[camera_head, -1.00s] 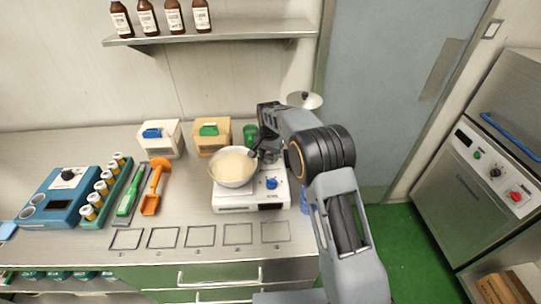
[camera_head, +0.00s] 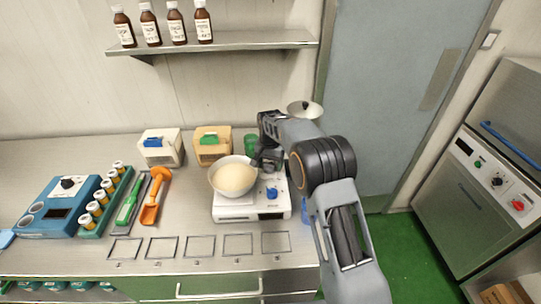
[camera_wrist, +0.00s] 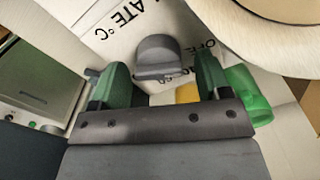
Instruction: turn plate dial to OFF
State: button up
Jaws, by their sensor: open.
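A white hot plate (camera_head: 230,211) stands on the bench, with a pan of cream-coloured mass (camera_head: 234,179) on its left part. A grey plate dial (camera_wrist: 155,55) shows in the wrist view, beside printed "PLATE °C" and "OFF" lettering. My gripper (camera_wrist: 162,80) is open, with one green finger on each side of the dial. I cannot tell whether the fingers touch it. In the head view my gripper (camera_head: 265,163) is over the right rear of the hot plate and hides this dial. A blue knob (camera_head: 271,192) is visible in front of it.
The pan's rim (camera_wrist: 270,40) is close on the right in the wrist view. A green cup (camera_head: 251,143) stands behind the hot plate. Bins, an orange scoop (camera_head: 155,195) and a vial rack lie to the left. The bench front is clear apart from marked squares.

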notch_tip(320, 180, up, 14)
jog(key=shift+f+b, duration=0.2)
jog(key=shift+b, duration=0.2)
dwell(0.3)
jog(key=s+d+r+n+t, duration=0.1)
jog(key=s+d+r+t, duration=0.3)
jog(key=s, duration=0.6)
jog(key=s+d+r+n+g, duration=0.1)
jog(key=s+d+n, duration=0.1)
jog(key=s+d, duration=0.65)
jog(key=s+f+n+t, duration=0.1)
jog(key=s+f, duration=0.4)
jog(key=s, duration=0.7)
jog(key=shift+s+f, duration=0.2)
jog(key=shift+f, duration=0.1)
jog(key=shift+a, duration=0.1)
jog(key=shift+c, duration=0.4)
